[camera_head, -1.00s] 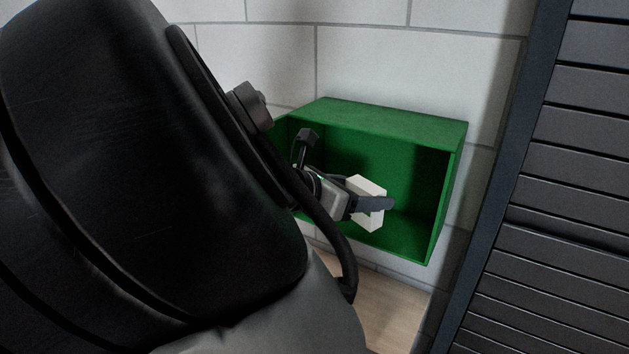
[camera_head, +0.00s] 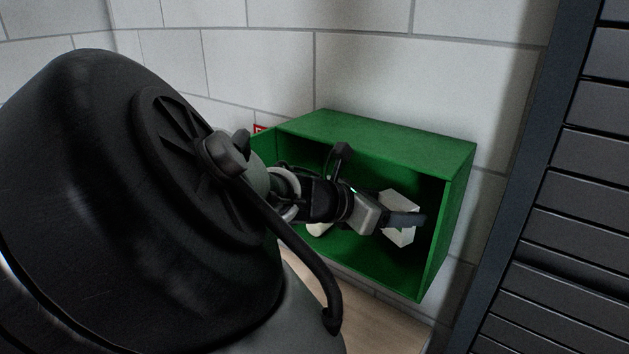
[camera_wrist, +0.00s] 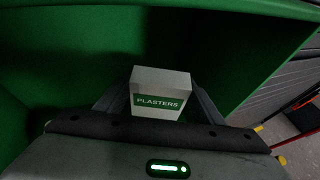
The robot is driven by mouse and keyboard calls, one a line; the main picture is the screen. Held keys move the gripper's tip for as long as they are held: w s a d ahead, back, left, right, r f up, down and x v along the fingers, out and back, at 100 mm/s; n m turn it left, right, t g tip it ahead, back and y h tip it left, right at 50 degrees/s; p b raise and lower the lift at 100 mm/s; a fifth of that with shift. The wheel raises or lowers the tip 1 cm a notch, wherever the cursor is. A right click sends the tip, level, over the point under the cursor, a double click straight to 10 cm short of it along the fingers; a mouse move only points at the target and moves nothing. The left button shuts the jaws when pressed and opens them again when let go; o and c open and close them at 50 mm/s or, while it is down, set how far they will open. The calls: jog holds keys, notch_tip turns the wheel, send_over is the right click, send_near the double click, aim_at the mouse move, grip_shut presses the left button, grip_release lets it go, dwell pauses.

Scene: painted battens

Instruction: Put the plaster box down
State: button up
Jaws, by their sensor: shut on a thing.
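The plaster box (camera_head: 398,228) is a small white box with a green band reading "PLASTERS", clear in the wrist view (camera_wrist: 158,88). My gripper (camera_head: 405,220) is shut on it, one finger on each side, as the wrist view (camera_wrist: 157,98) shows. Box and gripper are inside the open-fronted green wall box (camera_head: 400,127), toward its right end. I cannot tell whether the plaster box touches the floor of the green box, as its lower edge is partly hidden.
Another whitish thing (camera_head: 319,229) sits in the green box behind and below my arm, mostly hidden. The green box's right wall (camera_head: 447,222) is close to my gripper. A dark slatted shutter (camera_head: 560,220) stands at right. White block wall lies behind.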

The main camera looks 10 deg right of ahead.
aim_at(392, 238)
notch_tip(392, 238, down, 8)
jog(key=shift+r+b, duration=0.25)
jog(key=shift+b, duration=0.3)
jog(key=shift+f, duration=0.15)
jog(key=o, duration=1.1)
jog(key=shift+o, duration=0.2)
